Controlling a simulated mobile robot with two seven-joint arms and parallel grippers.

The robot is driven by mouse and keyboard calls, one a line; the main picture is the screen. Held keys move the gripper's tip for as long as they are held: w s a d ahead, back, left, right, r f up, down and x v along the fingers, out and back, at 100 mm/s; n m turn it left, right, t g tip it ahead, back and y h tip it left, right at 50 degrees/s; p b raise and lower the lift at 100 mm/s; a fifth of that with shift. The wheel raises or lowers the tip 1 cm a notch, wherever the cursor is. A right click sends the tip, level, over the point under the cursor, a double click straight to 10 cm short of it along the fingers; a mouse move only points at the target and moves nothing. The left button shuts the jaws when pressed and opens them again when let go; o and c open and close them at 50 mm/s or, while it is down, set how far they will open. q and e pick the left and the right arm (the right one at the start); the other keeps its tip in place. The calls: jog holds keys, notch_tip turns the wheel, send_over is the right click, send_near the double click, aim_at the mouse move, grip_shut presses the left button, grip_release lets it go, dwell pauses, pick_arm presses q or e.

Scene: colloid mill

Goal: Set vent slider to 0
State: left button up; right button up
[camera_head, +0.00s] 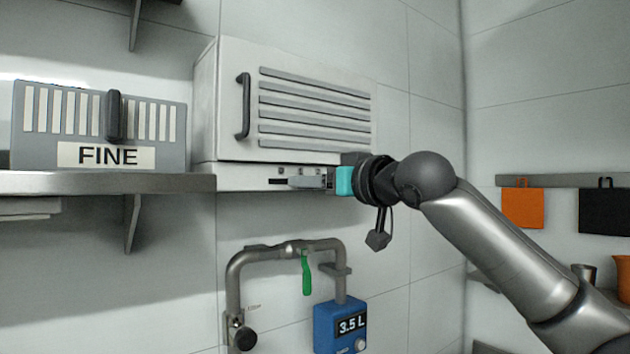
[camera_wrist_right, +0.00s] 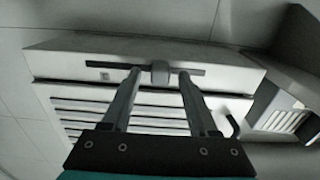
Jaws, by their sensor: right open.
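The vent is a white wall box (camera_head: 300,105) with grey louvres and a dark handle. Its lower strip has a dark slot (camera_head: 277,182), where my right gripper (camera_head: 297,182) reaches in from the right; the fingers hide the slider there. In the right wrist view the slider knob (camera_wrist_right: 160,72) is a small grey block on the dark slot (camera_wrist_right: 110,66). My right gripper's fingers (camera_wrist_right: 160,82) are open, one on each side of the knob, with narrow gaps visible. I cannot read any scale number. My left gripper is not in view.
A shelf (camera_head: 60,184) holding a grey box marked FINE (camera_head: 105,130) stands left of the vent. Below are a bent pipe with a green handle (camera_head: 306,275) and a blue 3.5 L meter (camera_head: 340,328). Orange and black boards (camera_head: 523,207) hang at right.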

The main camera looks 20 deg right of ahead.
jog(key=shift+c, duration=0.2)
grip_shut()
dwell(1.1)
